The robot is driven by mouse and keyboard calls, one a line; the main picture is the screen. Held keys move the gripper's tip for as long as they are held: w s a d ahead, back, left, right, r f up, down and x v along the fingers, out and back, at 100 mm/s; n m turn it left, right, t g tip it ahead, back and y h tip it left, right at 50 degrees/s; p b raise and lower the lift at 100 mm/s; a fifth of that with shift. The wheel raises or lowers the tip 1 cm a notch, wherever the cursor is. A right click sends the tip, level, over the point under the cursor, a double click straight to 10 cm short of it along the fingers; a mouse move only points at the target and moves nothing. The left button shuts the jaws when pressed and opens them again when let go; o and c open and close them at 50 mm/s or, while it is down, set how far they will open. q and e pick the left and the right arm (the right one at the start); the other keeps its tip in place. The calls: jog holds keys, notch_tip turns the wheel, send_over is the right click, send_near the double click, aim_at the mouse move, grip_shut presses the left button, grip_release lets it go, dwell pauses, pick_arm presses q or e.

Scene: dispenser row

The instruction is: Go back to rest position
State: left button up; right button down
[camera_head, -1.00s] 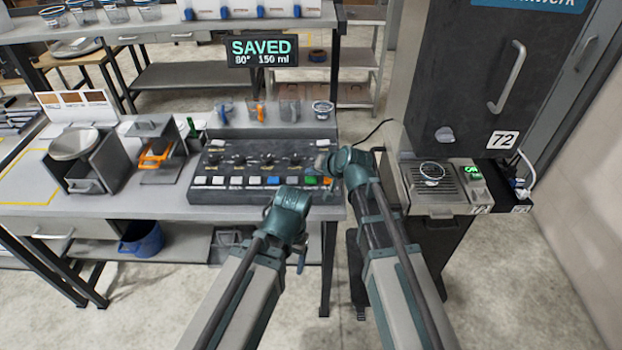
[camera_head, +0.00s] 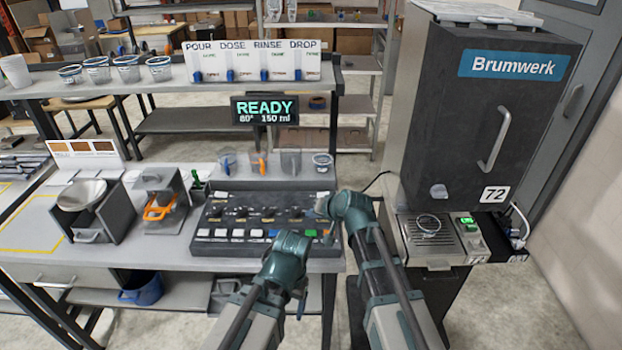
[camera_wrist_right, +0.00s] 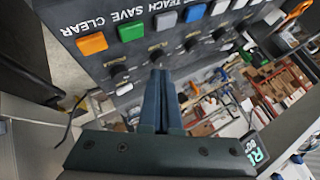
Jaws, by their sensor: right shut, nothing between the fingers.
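My right gripper (camera_head: 323,207) is at the right end of the dark control panel (camera_head: 212,247), its tip small and partly covered by my arm. In the right wrist view my right gripper (camera_wrist_right: 160,78) shows two dark fingers pressed together with nothing between them. They point across the panel's knobs. The orange CLEAR button (camera_wrist_right: 91,44) is up and left of them, apart from the fingertips in the picture. My left arm reaches up in front of the panel's lower edge. Its gripper cannot be made out.
A display (camera_head: 265,109) reads READY above the panel. A scale (camera_head: 82,193) and a stand with an orange handle (camera_head: 159,207) are left. Cups line the upper shelf.

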jog(key=s+d+f+n+g+h, duration=0.2)
jog(key=s, duration=0.6)
jog(key=s+d+f+n+g+h, duration=0.1)
jog(key=s+f+g+h, duration=0.1)
jog(key=s, duration=0.7)
jog(key=s+d+f+n+g+h, duration=0.2)
jog(key=s+g, duration=0.1)
jog(key=s, duration=0.5)
jog(key=shift+s+d+f+n+g+h, duration=0.25)
jog(key=shift+s+d+n+g+h, duration=0.05)
jog(key=shift+s+g+h, duration=0.1)
